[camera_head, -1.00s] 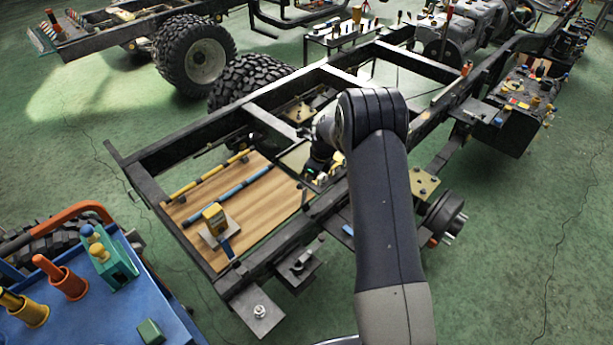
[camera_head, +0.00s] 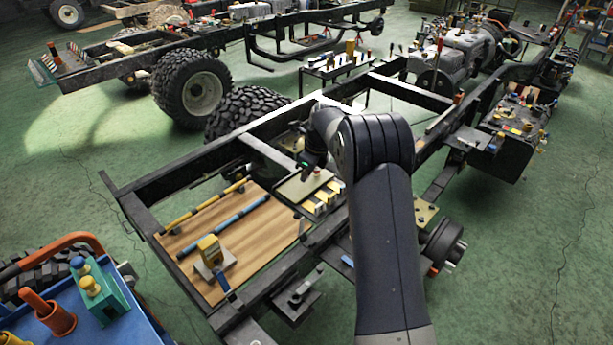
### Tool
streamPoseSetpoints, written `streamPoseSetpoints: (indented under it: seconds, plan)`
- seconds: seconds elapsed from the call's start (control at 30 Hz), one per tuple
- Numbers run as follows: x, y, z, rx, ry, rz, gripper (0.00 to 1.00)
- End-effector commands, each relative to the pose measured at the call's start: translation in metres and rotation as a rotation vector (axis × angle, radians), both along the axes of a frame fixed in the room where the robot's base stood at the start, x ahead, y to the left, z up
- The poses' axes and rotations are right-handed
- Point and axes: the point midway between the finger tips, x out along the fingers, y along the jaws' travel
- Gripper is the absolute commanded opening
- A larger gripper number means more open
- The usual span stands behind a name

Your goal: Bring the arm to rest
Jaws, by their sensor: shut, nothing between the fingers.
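My arm rises from the bottom of the head view and bends at a dark elbow. My gripper (camera_head: 303,181) hangs at its far end, small and dark, over the chassis frame (camera_head: 150,185). It is shut and holds nothing. It is above or beside a small panel (camera_head: 292,190) bearing several yellow and white blocks (camera_head: 322,200); I cannot tell whether it touches the panel. The fingertips are hard to make out against the dark parts behind.
A wooden board (camera_head: 190,245) in the frame carries a yellow bar (camera_head: 205,203), a blue bar (camera_head: 240,221) and a yellow-topped tool (camera_head: 210,250). A blue cart (camera_head: 125,320) stands at lower left.

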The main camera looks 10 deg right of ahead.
Motion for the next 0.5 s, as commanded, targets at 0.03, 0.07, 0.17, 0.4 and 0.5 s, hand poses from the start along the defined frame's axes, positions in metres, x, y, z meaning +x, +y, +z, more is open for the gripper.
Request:
streamPoseSetpoints:
  seconds: [0.03, 0.07, 0.17, 0.4, 0.5]
  plan:
    - [0.0, 0.0, 0.0, 0.0, 0.0, 0.0, 0.0]
    - [0.0, 0.0, 0.0, 0.0, 0.0, 0.0, 0.0]
    - [-0.002, -0.001, -0.004, 0.0, 0.002, 0.001, 0.0]
    - [-0.015, -0.006, -0.034, 0.001, 0.006, -0.001, 0.0]
    - [-0.023, -0.01, -0.053, 0.001, 0.006, -0.001, 0.0]
